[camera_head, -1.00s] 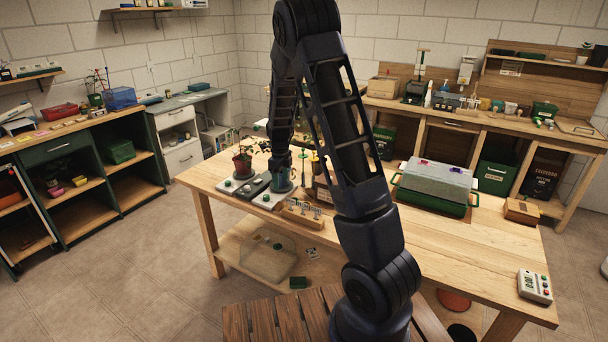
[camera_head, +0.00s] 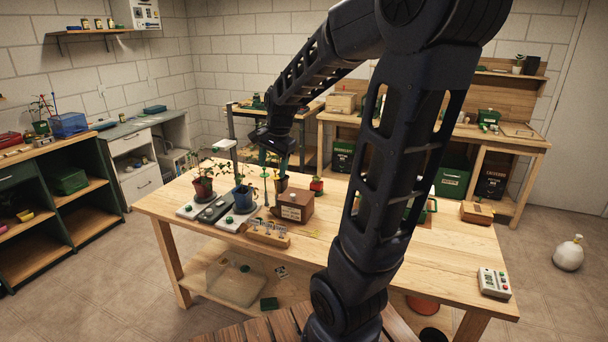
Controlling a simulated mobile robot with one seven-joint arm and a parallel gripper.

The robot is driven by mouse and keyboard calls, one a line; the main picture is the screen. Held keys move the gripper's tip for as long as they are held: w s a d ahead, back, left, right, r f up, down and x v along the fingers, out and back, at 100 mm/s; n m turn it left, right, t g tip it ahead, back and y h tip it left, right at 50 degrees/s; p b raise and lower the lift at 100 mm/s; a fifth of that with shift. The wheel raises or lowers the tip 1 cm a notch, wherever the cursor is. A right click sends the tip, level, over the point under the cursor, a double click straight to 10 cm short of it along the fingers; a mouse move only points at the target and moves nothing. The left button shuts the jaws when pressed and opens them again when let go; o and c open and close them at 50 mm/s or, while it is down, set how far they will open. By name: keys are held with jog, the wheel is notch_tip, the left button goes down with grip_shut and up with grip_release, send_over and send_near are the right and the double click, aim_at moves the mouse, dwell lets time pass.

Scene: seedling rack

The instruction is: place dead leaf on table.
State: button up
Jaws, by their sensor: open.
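The wooden table (camera_head: 455,253) stands in front of me with its right part bare. A small yellow piece (camera_head: 314,233) lies on it, right of the wooden block. It is too small to tell whether it is the dead leaf.
Grey button units (camera_head: 212,211) sit under the pots. A wooden block with tags (camera_head: 268,233) and a brown box (camera_head: 294,206) stand near the middle. My arm hides part of a green tray (camera_head: 428,214). A keypad device (camera_head: 494,283) lies at the right front corner.

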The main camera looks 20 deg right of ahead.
jog(key=s+d+r+n+t, duration=0.1)
jog(key=s+r+n, duration=0.1)
jog(key=s+n, duration=0.3)
jog(key=s+d+r+n+t+h, duration=0.1)
jog(key=s+n, duration=0.4)
jog(key=s, duration=0.7)
jog(key=shift+s+d+r+n, duration=0.25)
jog(key=shift+d+r+n, duration=0.15)
jog(key=shift+d+r, duration=0.2)
